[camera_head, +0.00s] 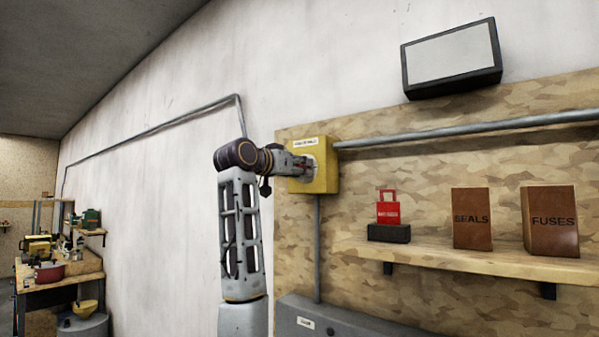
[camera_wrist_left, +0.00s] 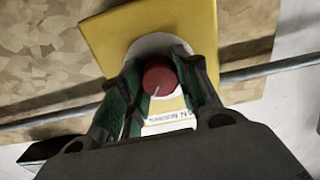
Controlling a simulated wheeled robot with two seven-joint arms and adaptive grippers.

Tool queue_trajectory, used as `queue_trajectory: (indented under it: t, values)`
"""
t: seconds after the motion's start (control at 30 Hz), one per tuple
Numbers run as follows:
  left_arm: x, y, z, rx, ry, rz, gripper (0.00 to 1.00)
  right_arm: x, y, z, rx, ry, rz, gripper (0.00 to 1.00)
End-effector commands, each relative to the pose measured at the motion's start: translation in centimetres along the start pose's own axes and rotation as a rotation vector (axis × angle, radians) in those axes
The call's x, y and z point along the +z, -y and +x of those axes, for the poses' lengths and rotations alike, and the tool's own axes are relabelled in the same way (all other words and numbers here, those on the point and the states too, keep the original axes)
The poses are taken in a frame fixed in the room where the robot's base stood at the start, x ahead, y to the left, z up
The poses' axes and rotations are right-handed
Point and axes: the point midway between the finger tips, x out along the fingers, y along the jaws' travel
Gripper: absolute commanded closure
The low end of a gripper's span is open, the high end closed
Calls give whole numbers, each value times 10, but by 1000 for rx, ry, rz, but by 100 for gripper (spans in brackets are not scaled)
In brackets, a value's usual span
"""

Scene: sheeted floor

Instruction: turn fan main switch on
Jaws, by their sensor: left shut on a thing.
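The yellow switch box (camera_head: 328,177) is mounted on the chipboard panel, with a white label along its top in the head view. In the left wrist view the box (camera_wrist_left: 190,22) carries a round red knob (camera_wrist_left: 160,76) with a pale line on its face, on a grey-white round plate (camera_wrist_left: 150,43). My left gripper (camera_head: 308,166) reaches the front of the box; in the left wrist view its green-padded fingers (camera_wrist_left: 160,85) are shut on the knob, one on each side. The knob is hidden in the head view. My right gripper is not in view.
Conduits (camera_head: 470,130) run from the box along the panel. A shelf (camera_head: 470,261) to the right holds a red lock-shaped item (camera_head: 388,212) on a dark block and two brown boxes (camera_head: 472,218). A grey cabinet (camera_head: 345,327) sits below. A cluttered workbench (camera_head: 60,270) stands far left.

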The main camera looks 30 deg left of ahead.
Motion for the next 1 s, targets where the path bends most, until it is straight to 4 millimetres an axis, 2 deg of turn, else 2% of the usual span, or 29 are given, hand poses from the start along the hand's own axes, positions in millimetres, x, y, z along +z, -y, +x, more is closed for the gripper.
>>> queue_trajectory:
  t: [0.4,0.8,1.0]
  values:
    - [2,2,1,-2,8,372,92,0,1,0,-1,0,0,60]
    - [2,1,1,1,10,728,92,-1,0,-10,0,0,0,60]
    - [2,0,1,3,9,853,92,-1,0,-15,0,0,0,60]
